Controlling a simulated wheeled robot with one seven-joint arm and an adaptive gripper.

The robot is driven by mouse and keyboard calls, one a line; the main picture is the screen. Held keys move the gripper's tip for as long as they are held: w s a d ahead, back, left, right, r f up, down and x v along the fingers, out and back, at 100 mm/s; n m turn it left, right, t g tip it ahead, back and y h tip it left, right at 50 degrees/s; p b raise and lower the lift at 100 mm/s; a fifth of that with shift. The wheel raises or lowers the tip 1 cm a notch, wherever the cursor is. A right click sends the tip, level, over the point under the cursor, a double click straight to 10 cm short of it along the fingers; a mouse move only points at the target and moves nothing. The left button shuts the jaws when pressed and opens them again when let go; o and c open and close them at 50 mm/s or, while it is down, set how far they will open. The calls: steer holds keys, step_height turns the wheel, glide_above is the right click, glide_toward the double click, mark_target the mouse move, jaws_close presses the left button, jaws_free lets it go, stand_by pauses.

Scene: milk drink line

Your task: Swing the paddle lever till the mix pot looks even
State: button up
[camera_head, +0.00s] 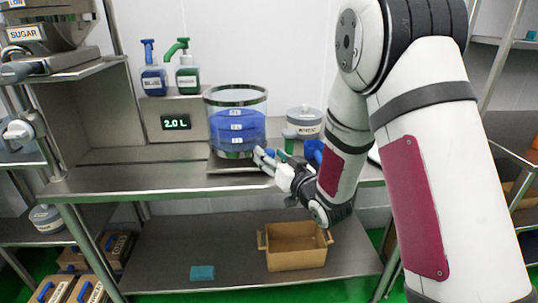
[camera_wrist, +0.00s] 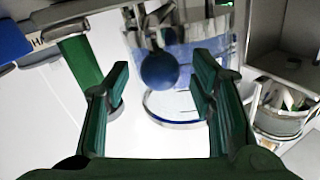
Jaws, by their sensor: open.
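The mix pot (camera_head: 237,138) is a clear cylinder with a dark rim, standing on a scale-like plate on the steel bench. Its contents look strong blue, with small pale labels in front and a darker band near the base. My gripper (camera_head: 264,160) is at the pot's lower right in the head view. In the wrist view its dark green fingers (camera_wrist: 162,78) are apart and hold nothing. A round blue knob (camera_wrist: 158,70), apparently the paddle lever's end, shows between and beyond them, before the clear pot wall (camera_wrist: 185,50). Contact is not visible; the lever is hidden in the head view.
A blue bottle (camera_head: 153,80) and a green-topped bottle (camera_head: 187,78) stand on a steel box with a "2.0 L" display (camera_head: 176,122). A lidded tub (camera_head: 304,121) stands right of the pot. A brown crate (camera_head: 296,248) sits on the lower shelf.

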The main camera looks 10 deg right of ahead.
steer(key=shift+x, duration=0.85)
jaws_close()
